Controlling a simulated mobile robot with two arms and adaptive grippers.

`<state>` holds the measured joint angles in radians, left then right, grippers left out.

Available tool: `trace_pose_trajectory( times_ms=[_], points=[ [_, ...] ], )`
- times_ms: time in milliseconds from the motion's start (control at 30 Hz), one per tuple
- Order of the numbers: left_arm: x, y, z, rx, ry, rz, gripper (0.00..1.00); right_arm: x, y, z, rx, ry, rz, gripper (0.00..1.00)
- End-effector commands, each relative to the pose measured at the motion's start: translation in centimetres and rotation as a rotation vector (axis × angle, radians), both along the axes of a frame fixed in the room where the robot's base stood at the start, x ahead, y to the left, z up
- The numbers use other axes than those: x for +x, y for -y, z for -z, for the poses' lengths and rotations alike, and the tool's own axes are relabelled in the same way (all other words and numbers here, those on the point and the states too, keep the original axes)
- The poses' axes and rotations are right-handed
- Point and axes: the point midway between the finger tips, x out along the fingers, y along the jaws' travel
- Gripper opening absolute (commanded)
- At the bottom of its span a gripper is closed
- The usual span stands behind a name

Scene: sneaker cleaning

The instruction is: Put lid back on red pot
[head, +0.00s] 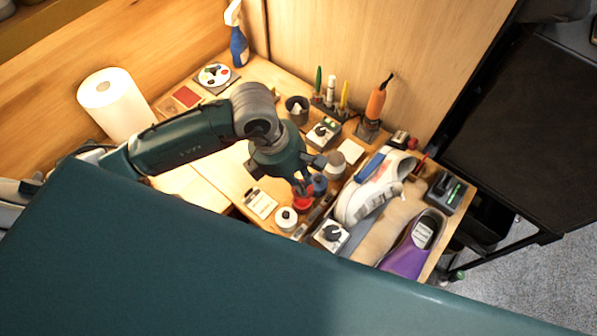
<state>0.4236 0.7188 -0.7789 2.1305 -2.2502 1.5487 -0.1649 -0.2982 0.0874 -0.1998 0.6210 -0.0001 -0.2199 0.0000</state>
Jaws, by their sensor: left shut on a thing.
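My left gripper (305,187) reaches down over the middle of the workbench. Its fingers are shut on a small lid, mostly hidden between them. The red pot (303,203) shows just below the fingertips, partly covered by them. I cannot tell whether the lid touches the pot's rim. A blue pot (320,186) stands close on the right of the fingers. A white round container (286,217) with a dark centre stands in front and to the left. My right gripper is not in view.
A white sneaker (369,196) and a purple shoe (409,249) lie on the right of the bench (398,212). A grey-lidded jar (335,163), a white card (260,204) and a box with a black knob (331,235) crowd the gripper. A paper roll (117,109) stands at left.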

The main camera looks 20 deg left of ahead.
Motion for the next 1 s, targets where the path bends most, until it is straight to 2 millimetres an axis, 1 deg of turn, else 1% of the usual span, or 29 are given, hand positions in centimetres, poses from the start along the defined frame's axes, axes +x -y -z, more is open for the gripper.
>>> trace_pose_trajectory(
  times_ms=[33,267,400,500,633,1000],
  points=[
    [0.0,0.0,0.7,-0.001,-0.001,-0.001,0.03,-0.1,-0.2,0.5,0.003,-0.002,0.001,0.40],
    [-0.1,0.0,2.9,-0.001,-0.003,-0.001,0.03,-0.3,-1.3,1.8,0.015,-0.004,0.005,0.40],
    [0.0,0.0,4.5,0.000,0.000,0.000,0.03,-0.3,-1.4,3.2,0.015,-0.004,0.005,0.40],
    [0.0,0.0,5.1,0.000,0.000,-0.001,0.03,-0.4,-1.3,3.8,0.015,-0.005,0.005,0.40],
    [0.0,0.0,5.4,0.000,0.000,-0.001,0.03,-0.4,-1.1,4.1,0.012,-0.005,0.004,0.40],
    [0.0,0.0,5.3,0.000,0.000,-0.001,0.03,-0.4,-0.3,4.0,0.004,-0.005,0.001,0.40]
  ],
)
